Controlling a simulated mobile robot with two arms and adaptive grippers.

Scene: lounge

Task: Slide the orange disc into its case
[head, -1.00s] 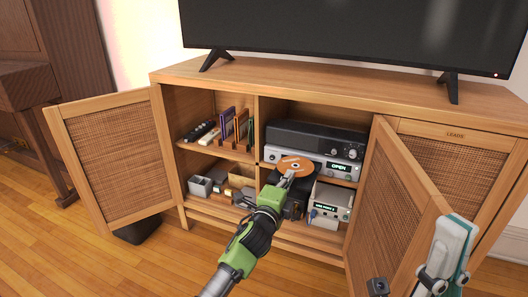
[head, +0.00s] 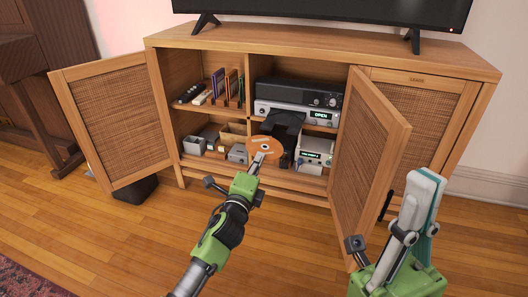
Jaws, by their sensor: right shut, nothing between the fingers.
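The orange disc (head: 267,148) is in front of the cabinet's middle divider, clear of the player. My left gripper (head: 260,157) is shut on the disc's near edge. Several thin coloured cases (head: 226,86) stand upright in a wooden rack in the upper left compartment; I cannot tell which belongs to the disc. The silver player (head: 297,113) reads OPEN, and a black part (head: 283,123) juts out in front of it. My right gripper (head: 428,180) is shut and empty at the lower right, in front of the open right door.
The left door (head: 120,122) and right door (head: 370,165) of the cabinet (head: 300,44) stand open. Grey bins (head: 194,146) and small boxes fill the lower left compartment. A white device (head: 316,148) sits lower right. The floor in front is clear.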

